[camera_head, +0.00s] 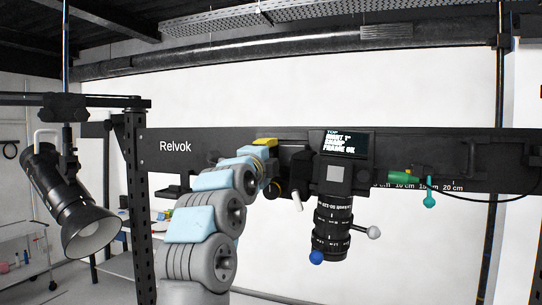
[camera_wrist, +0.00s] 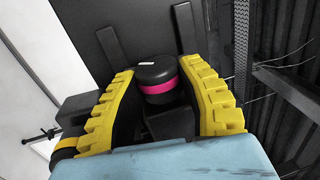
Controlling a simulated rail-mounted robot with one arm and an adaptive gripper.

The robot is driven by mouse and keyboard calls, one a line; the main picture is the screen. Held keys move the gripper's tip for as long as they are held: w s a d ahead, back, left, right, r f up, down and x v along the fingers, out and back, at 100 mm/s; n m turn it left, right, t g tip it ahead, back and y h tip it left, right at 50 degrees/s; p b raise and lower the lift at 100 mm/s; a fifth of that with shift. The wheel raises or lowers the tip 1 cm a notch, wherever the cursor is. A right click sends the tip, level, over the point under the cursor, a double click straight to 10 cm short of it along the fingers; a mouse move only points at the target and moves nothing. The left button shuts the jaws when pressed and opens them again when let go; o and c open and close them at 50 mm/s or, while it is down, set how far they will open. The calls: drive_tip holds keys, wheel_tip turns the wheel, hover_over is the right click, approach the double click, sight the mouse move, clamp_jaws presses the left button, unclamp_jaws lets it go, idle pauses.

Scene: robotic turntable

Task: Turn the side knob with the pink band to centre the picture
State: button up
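The side knob (camera_wrist: 155,76) is black and round, with a pink band (camera_wrist: 160,88) and a small white mark on its top face. It shows in the wrist view between the yellow ribbed fingers of my gripper (camera_wrist: 157,70). The fingers are spread, one on each side of the knob; I cannot tell whether either touches it. In the head view my gripper (camera_head: 266,146) is at the left side of the black camera (camera_head: 333,180), and the pink band is not visible there.
The camera's lens (camera_head: 332,225) hangs downward, with a blue ball (camera_head: 316,257) and a grey ball (camera_head: 374,232) on levers. A green connector (camera_head: 402,178) with a cable is to its right. The black Relvok rail (camera_head: 215,140) runs behind. A lamp (camera_head: 70,195) hangs at left.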

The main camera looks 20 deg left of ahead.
drive_tip(key=shift+f, duration=0.1)
idle(0.3)
drive_tip(key=shift+g+b, duration=0.35)
drive_tip(key=shift+g, duration=0.15)
drive_tip(key=shift+w+g, duration=0.1)
drive_tip(key=shift+g, duration=0.2)
drive_tip(key=shift+g, duration=0.4)
drive_tip(key=o, duration=0.9)
